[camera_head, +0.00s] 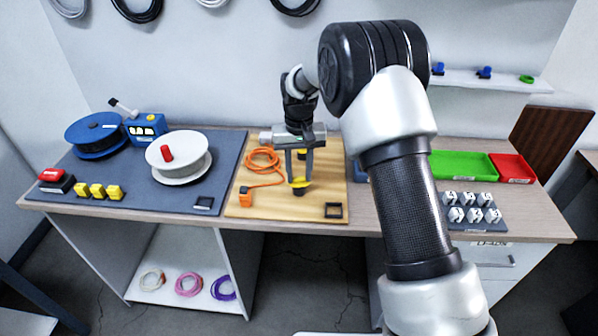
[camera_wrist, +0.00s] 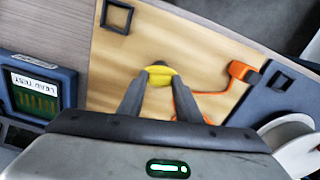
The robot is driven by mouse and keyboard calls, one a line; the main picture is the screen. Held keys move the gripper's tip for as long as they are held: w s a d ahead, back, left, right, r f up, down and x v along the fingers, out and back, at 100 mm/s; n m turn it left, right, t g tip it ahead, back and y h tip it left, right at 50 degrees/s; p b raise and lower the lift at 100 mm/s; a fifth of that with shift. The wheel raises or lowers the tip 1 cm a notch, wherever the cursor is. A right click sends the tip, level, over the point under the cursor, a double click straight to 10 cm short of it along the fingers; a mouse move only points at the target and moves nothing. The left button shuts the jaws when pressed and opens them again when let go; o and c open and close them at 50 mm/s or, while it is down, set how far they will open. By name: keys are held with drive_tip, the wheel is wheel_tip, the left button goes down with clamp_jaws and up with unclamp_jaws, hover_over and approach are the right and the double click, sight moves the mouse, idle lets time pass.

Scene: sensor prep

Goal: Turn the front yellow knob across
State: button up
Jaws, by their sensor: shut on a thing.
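The yellow knob (camera_head: 301,182) sits on a dark round base on the tan wooden board (camera_head: 240,208), near the board's front middle. My gripper (camera_head: 299,176) points down over it, with its fingers at the knob. In the wrist view my gripper (camera_wrist: 160,85) has its two dark fingers closed in on the yellow knob (camera_wrist: 163,75). The fingertips hide part of the knob and most of its base. I cannot tell the exact angle of the knob.
An orange cable (camera_head: 263,163) and orange block (camera_head: 245,197) lie left of the knob. A black square frame (camera_head: 333,210) is at the front right. A white reel (camera_head: 195,175) stands on the grey mat at left. My arm blocks the view to the right.

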sight(299, 177)
drive_tip(key=shift+m, duration=1.1)
drive_tip(key=o, duration=1)
drive_tip(key=shift+o, duration=0.2)
wheel_tip(299, 177, up, 18)
drive_tip(key=p, duration=0.1)
drive_tip(key=shift+f, duration=0.25)
drive_tip(key=shift+r, duration=0.1)
